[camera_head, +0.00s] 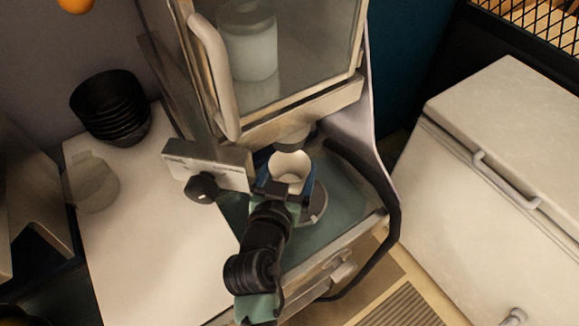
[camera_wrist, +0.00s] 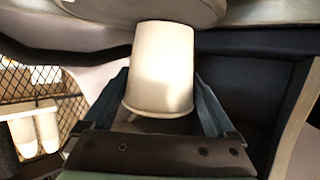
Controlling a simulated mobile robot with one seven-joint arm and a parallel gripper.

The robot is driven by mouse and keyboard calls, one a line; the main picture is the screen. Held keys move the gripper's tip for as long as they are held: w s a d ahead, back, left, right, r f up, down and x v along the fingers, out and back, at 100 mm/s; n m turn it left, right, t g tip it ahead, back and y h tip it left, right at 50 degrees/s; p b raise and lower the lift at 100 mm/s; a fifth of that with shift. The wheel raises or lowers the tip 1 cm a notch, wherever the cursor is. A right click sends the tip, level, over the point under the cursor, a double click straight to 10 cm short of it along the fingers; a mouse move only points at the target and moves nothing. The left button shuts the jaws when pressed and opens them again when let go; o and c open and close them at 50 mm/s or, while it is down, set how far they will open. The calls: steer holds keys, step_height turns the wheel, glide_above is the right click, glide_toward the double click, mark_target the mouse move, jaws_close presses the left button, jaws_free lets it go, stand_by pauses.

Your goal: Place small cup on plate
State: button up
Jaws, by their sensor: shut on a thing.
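The small white cup (camera_head: 289,165) is upright in the head view, with its open top facing up. My gripper (camera_head: 287,178) is shut on it, one blue finger on each side. In the wrist view the cup (camera_wrist: 161,65) sits between the fingers of my gripper (camera_wrist: 161,85). A pale round plate (camera_head: 318,203) lies below and to the right of the cup on the machine's green base, partly hidden by my gripper. In the wrist view, the cup's narrow end meets the edge of a pale round surface (camera_wrist: 190,12), likely the plate; I cannot tell whether they touch.
A dispensing machine with a glass-fronted cabinet (camera_head: 300,45) stands over the cup, its nozzle (camera_head: 293,137) just behind it. A black curved bar (camera_head: 392,205) is at right. Black stacked bowls (camera_head: 110,105) and a glass jar (camera_head: 93,182) stand on the white counter (camera_head: 150,240) at left.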

steer(key=shift+f, duration=0.2)
steer(key=o, duration=1)
steer(key=shift+r, duration=0.1)
steer(key=shift+c, duration=0.2)
steer(key=shift+r, duration=0.1)
steer(key=shift+s+r, duration=0.1)
steer(key=b+v, duration=0.3)
steer(key=v, duration=0.8)
steer(key=shift+s+a, duration=0.2)
steer(key=shift+s, duration=0.2)
